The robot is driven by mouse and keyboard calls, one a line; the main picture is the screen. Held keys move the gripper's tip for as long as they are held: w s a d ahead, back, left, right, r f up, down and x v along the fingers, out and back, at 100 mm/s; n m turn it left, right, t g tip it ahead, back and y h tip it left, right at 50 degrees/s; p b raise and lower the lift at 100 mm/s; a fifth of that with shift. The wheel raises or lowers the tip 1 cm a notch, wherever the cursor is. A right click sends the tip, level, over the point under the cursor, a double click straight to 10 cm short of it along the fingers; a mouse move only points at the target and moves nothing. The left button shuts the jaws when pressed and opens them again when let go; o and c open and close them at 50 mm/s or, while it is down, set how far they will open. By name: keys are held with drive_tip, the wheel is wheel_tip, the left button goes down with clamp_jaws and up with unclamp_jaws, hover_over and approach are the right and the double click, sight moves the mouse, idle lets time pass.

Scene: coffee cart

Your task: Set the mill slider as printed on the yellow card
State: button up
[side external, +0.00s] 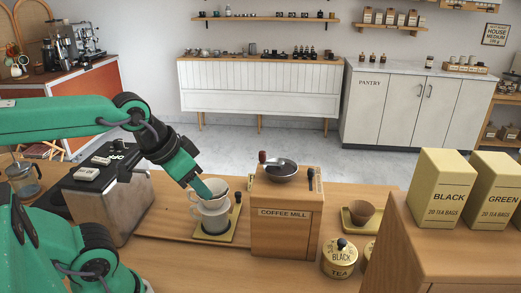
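The coffee mill (287,232) is a wooden box labelled "COFFEE MILL", with a dark bowl on top and a crank with a reddish-brown knob. A small upright dark lever (310,180) at its top right looks like the slider; its setting is too small to read. My gripper (206,191) is left of the mill, its green tip over or against a white dripper (211,209). I cannot tell whether it touches or holds the dripper. No card that is clearly yellow can be made out; a pale wall sign (496,35) reads "HOUSE MEDIUM" with a small line below.
The dripper stands on a yellow base (229,238) with a black-knobbed post. A grey machine (110,200) stands left.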

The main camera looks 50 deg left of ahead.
drive_tip(key=shift+o, duration=0.3)
drive_tip(key=g, duration=0.1)
approach(311, 170)
drive_tip(key=shift+w+f+h, duration=0.25)
drive_tip(key=shift+f+h, duration=0.05)
drive_tip(key=shift+f, duration=0.1)
drive_tip(key=shift+f, duration=0.15)
drive_tip(key=shift+x, duration=3.8)
drive_tip(key=shift+a, duration=0.25)
